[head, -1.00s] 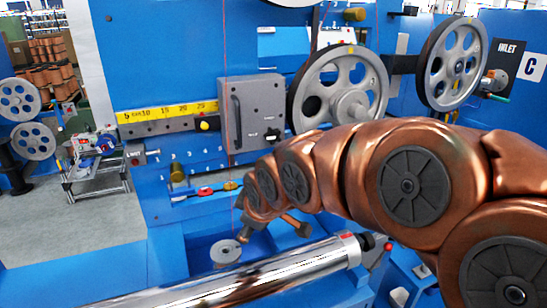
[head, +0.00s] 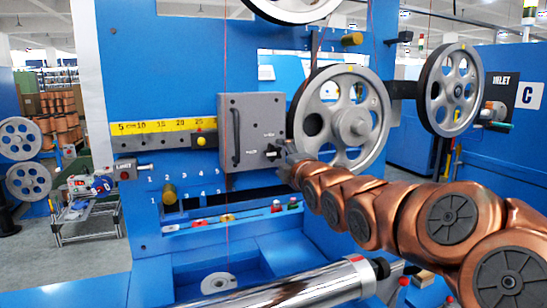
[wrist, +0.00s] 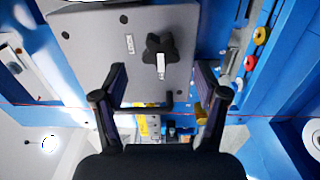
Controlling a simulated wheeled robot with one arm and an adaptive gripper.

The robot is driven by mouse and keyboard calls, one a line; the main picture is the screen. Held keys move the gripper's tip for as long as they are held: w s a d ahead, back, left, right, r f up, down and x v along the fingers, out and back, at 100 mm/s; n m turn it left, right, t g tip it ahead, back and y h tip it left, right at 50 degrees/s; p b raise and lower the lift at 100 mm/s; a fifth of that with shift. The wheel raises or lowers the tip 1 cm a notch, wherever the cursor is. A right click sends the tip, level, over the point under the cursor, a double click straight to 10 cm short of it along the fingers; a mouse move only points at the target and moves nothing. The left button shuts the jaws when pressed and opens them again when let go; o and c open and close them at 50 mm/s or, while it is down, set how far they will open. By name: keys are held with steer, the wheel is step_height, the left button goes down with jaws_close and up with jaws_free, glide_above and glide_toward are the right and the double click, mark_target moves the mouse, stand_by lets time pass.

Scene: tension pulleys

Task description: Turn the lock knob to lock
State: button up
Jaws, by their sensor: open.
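The lock knob (head: 272,151) is a small black knob at the lower right of the grey box (head: 252,115) on the blue machine. In the wrist view the black knob (wrist: 160,52) shows lobes and a pale bar, with a small label beside it. My gripper (wrist: 161,82) is open and empty. Its two dark fingers stand on either side of the knob in the picture, with the knob beyond the tips; no contact shows. In the head view my gripper (head: 287,153) is just right of the knob, small and partly hidden by my arm.
A black bar handle (head: 236,137) is on the box's left side. A large grey pulley (head: 345,118) is close to the right of my gripper. A yellow scale (head: 165,131) runs left of the box. A shiny roller (head: 300,285) lies below.

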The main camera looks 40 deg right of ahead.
mark_target(275, 154)
steer(key=shift+x, duration=3.05)
steer(key=shift+a, duration=0.1)
steer(key=c, duration=1.1)
